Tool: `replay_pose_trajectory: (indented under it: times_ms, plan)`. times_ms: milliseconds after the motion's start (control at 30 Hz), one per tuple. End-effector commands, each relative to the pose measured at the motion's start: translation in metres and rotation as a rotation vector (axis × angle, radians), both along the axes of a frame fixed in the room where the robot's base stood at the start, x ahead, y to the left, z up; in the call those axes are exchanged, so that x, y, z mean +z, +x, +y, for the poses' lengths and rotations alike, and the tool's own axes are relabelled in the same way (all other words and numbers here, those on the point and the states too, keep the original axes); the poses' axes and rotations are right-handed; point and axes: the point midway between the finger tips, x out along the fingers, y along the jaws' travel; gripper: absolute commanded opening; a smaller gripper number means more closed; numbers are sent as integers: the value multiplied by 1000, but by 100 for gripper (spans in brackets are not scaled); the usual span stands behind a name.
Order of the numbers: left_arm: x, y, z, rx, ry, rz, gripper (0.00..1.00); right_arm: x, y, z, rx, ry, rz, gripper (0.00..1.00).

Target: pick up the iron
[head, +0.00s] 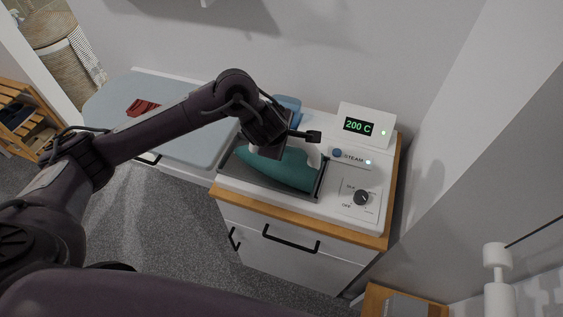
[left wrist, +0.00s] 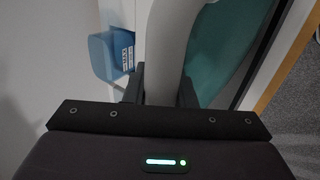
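The iron (head: 277,169) has a teal body and a white handle. It lies in a dark-edged tray (head: 321,180) on top of the white cabinet. My left gripper (head: 274,150) is over the iron from above and hides part of it. In the left wrist view the white handle (left wrist: 170,50) runs between the two dark fingers of my left gripper (left wrist: 161,90), which sit against it on both sides. The teal body (left wrist: 222,50) shows to the right of the handle. The iron appears to rest in the tray. My right gripper is not in view.
A control panel with a 200 C display (head: 366,127), a STEAM button (head: 337,153) and a dial (head: 361,198) is right of the iron. A blue container (head: 288,104) stands behind it. An ironing board (head: 195,150) with a red cloth (head: 142,107) is left.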

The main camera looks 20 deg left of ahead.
Motion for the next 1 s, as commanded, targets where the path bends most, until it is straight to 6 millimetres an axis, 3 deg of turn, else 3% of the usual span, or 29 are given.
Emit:
replay_pose_trajectory:
  times_ms: [100, 1000]
  plan:
    - [0, 0, 0, 0, 0, 0, 0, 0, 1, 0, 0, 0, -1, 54]
    - [1, 0, 0, 1, -2, -1, 0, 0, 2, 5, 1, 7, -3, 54]
